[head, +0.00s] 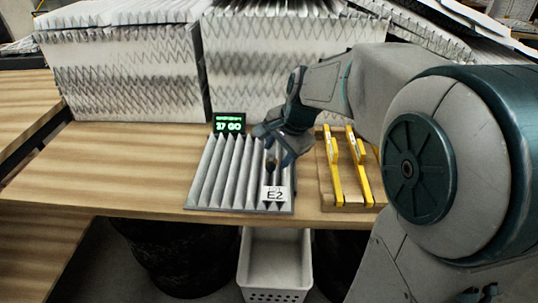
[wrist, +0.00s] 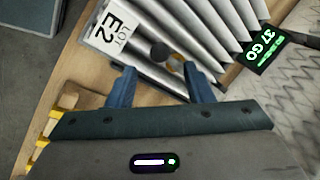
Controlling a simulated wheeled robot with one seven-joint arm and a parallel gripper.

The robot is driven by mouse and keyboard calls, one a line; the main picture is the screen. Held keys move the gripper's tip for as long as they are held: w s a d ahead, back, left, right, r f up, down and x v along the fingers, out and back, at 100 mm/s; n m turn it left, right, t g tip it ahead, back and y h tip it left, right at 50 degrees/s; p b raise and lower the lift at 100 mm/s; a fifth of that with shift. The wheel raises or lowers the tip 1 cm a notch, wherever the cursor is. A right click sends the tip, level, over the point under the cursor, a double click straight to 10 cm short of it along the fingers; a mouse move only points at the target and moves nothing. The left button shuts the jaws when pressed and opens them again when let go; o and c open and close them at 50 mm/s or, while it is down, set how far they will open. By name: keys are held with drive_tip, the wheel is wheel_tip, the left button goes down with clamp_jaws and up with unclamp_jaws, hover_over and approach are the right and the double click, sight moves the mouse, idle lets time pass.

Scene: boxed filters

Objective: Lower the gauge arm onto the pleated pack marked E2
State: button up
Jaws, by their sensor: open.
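The pleated pack (head: 222,172) marked E2 lies on the bench, grey-white with parallel ridges. Its white label (head: 275,193) reads E2, and it also shows in the wrist view (wrist: 113,28). A small dark rounded piece (wrist: 160,50), perhaps the end of the gauge arm, shows over the pleats near the label; a brassy bit is beside it. Whether it touches the pleats I cannot tell. My gripper (wrist: 160,78) is open over the pack's right part, its blue fingers either side of and just short of that piece. In the head view my gripper (head: 283,153) partly hides it.
A small display (head: 229,123) behind the pack glows green and reads 37 GO. Two yellow tools (head: 333,165) lie on a wooden board right of the pack. Stacks of pleated filters (head: 128,75) line the back. A white bin (head: 274,262) stands below the front edge. The bench is clear at left.

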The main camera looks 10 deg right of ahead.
sight(272, 164)
drive_tip(key=x, duration=0.6)
